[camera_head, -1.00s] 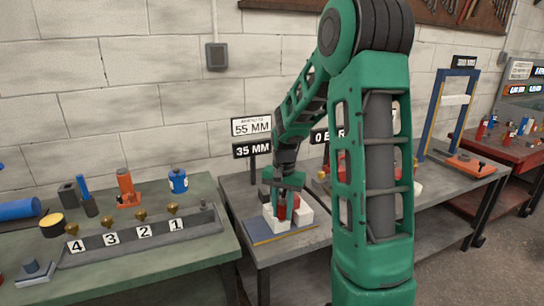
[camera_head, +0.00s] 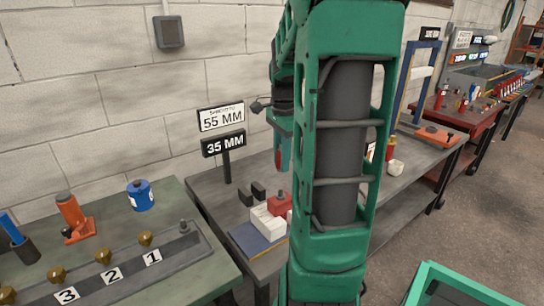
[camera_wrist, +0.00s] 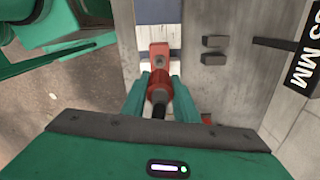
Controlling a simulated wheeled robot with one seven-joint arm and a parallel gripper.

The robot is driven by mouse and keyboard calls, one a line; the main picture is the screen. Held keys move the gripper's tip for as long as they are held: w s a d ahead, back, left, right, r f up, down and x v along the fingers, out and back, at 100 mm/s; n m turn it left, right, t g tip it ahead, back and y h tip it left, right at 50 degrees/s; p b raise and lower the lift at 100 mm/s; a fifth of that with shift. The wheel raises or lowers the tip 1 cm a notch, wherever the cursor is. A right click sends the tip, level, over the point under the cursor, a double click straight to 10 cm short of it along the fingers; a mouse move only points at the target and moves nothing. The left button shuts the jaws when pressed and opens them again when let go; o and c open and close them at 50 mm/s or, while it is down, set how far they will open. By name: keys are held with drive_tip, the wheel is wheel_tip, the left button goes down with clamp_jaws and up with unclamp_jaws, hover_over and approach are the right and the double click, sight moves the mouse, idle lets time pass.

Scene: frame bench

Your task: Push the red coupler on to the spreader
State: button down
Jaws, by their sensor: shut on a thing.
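My gripper (camera_wrist: 159,80) is shut on the red coupler (camera_wrist: 158,90), a short red cylinder with a dark end toward my wrist. In the head view the coupler (camera_head: 285,157) shows as a red patch between the teal fingers, raised above the bench; my arm hides part of it. The spreader, a red block (camera_head: 279,204), sits among white blocks (camera_head: 267,222) on the bench. In the wrist view the spreader (camera_wrist: 160,48) lies just beyond the coupler and carries a grey round spot. The coupler looks apart from it in the head view.
A blue pad (camera_head: 250,239) lies under the white blocks. Two dark blocks (camera_head: 252,193) stand behind the spreader. A sign post (camera_head: 226,166) with 55 MM and 35 MM plates stands behind it. The green bench (camera_head: 165,205) with numbered slots is at left.

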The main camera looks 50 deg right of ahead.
drive_tip(key=shift+w, duration=0.1)
idle(0.3)
drive_tip(key=shift+f, duration=2.9)
drive_tip(key=shift+f, duration=2.05)
drive_tip(key=c, duration=1.3)
unclamp_jaws()
drive_tip(key=shift+r, duration=0.15)
wheel_tip(320, 180, up, 11)
drive_tip(key=shift+f, duration=0.2)
